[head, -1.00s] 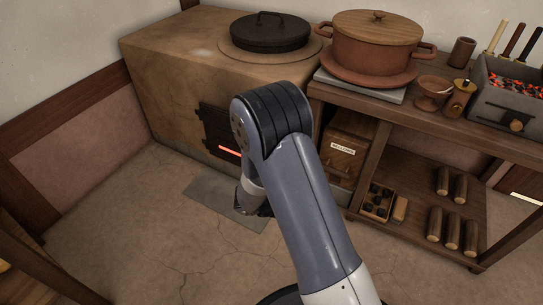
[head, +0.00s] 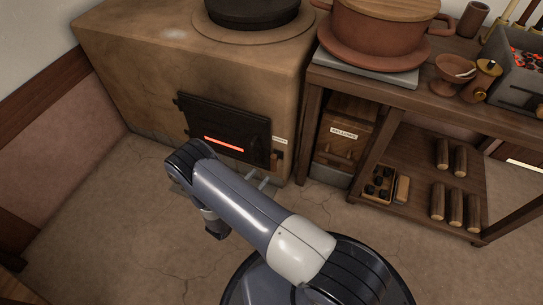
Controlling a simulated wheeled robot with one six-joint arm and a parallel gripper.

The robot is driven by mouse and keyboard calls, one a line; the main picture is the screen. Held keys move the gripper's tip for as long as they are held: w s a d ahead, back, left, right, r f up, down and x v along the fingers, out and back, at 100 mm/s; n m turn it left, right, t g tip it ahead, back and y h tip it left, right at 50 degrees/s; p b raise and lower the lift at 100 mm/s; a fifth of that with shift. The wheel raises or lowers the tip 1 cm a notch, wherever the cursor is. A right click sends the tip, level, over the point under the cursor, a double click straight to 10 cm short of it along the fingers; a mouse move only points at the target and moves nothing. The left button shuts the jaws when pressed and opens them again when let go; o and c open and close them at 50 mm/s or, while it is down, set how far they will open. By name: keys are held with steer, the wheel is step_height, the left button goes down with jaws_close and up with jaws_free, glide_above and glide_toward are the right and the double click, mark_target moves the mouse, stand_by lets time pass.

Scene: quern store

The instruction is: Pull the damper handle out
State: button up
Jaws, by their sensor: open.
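The clay stove (head: 130,60) stands at the back left. Its black iron door (head: 225,130) is shut, with a red glow in a slot. Just right of the door, on the stove's front, is a small pale label (head: 280,140), too small to read. Below it is a short brown handle, which looks like the damper handle (head: 277,159). My gripper (head: 263,180) is mostly hidden behind my forearm. Two pale fingertips show beyond the forearm, open and apart, just below and slightly left of the handle. I see nothing between them.
A wooden shelf unit (head: 470,112) stands right of the stove, with a lidded clay pot (head: 380,32) on top and a wooden box (head: 343,135) below. The floor (head: 110,220) at left is clear.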

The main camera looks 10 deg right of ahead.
mark_target(272, 162)
steer(key=b+x, duration=0.2)
steer(key=x, duration=0.8)
steer(key=shift+d, duration=0.1)
jaws_close()
steer(key=shift+s, duration=0.1)
